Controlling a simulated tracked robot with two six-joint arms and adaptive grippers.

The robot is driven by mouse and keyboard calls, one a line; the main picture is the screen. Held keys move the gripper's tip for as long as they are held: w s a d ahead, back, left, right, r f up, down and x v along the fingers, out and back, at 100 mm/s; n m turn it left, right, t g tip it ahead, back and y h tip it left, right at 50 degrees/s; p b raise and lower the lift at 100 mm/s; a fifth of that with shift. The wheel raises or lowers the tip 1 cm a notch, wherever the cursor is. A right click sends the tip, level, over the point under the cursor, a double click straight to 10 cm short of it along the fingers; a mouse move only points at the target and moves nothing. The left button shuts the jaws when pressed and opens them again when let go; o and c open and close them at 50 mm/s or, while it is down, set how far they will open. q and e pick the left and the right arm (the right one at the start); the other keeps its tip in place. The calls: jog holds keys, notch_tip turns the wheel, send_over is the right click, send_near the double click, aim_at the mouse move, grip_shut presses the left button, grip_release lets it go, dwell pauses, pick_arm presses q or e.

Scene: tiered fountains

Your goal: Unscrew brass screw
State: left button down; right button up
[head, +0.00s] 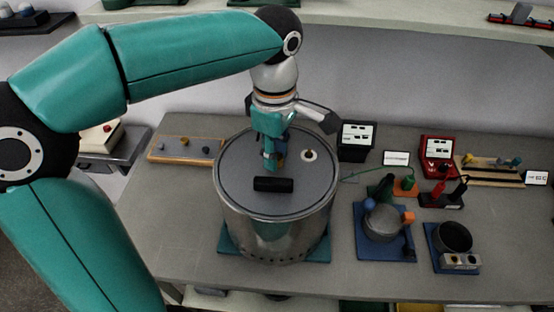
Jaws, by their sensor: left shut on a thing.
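My left gripper (274,156) points down over the grey lid (240,175) of a large round metal pot (233,212). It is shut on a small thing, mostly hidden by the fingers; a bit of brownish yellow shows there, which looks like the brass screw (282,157). I cannot tell whether the screw is still seated in the lid. A black bar handle (273,184) lies across the lid in front of the gripper. A pale round fitting (309,156) with a dark centre sits to the right. My right gripper is not in view.
The pot stands on a teal base (318,248) on a grey table (180,235). A wooden board with knobs (186,149) is at left. A black meter (356,140), a red meter (438,155) and blue stands (375,243) are at right. A shelf (350,14) runs behind.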

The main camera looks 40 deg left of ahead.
pick_arm(q)
jog(key=c, duration=1.2)
grip_release()
jog(key=shift+s+f, duration=0.1)
jog(key=shift+s, duration=0.05)
jog(key=shift+c, duration=0.2)
jog(key=shift+a, duration=0.1)
jog(key=shift+r+p, duration=1.55)
jog(key=shift+r, duration=0.1)
jog(key=o, duration=0.5)
jog(key=c, duration=0.4)
jog(key=shift+c, duration=0.2)
